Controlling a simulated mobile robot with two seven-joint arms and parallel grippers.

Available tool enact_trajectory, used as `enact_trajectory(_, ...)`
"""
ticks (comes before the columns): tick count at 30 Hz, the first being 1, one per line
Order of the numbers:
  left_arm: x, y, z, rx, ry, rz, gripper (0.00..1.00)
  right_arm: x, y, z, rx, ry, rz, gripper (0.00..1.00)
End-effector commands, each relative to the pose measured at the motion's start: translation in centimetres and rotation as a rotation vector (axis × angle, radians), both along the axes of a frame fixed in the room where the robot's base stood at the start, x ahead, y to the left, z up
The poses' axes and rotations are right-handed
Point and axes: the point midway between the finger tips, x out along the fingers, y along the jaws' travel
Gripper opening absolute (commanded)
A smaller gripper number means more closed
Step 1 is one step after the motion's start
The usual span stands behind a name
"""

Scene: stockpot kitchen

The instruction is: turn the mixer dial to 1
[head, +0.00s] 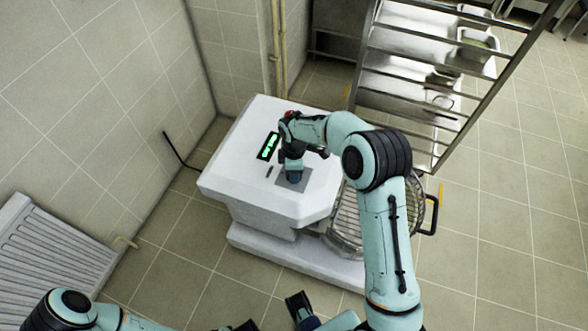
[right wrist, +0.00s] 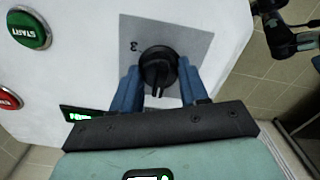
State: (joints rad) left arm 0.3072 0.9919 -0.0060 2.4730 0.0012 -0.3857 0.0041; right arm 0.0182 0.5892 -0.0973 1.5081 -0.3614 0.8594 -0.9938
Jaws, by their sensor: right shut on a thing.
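The white mixer (head: 255,115) stands near the wall in the head view. Its black round dial (right wrist: 158,68) sits on a grey plate (right wrist: 195,38) in the right wrist view, with a numeral 3 printed at its upper left. The dial's raised ridge runs roughly up and down in that view. Other numerals are hidden or unreadable. My right gripper (right wrist: 160,88) is shut on the dial, one blue finger on each side; it also shows in the head view (head: 293,175). My left gripper (head: 298,306) shows only partly at the bottom edge, its jaws unclear.
A green START button (right wrist: 28,28) and a red button (right wrist: 8,98) are beside the plate. A lit green display (head: 268,146) is on the mixer top. A wire guard (head: 345,225) is at its right side, a metal rack (head: 430,75) behind. Tiled floor is open at right.

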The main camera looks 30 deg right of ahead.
Motion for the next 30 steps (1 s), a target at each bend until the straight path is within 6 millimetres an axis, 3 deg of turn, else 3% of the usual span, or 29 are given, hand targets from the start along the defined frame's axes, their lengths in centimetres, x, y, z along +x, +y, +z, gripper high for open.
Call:
enact_trajectory(17,0.03,0.00,0.10,0.000,0.000,0.000,0.43,0.11,-0.03,0.13,-0.001,-0.004,0.036,0.13)
enact_trajectory(18,0.03,0.00,0.10,0.000,0.000,0.000,0.43,0.12,-0.03,0.13,-0.001,-0.004,0.036,0.50)
enact_trajectory(20,0.03,0.00,0.10,0.000,0.000,0.000,0.43,0.11,-0.03,0.13,-0.001,-0.004,0.036,0.70)
enact_trajectory(30,0.03,-0.01,0.13,0.000,0.000,0.000,0.43,0.06,-0.01,0.29,0.000,-0.002,0.034,0.70)
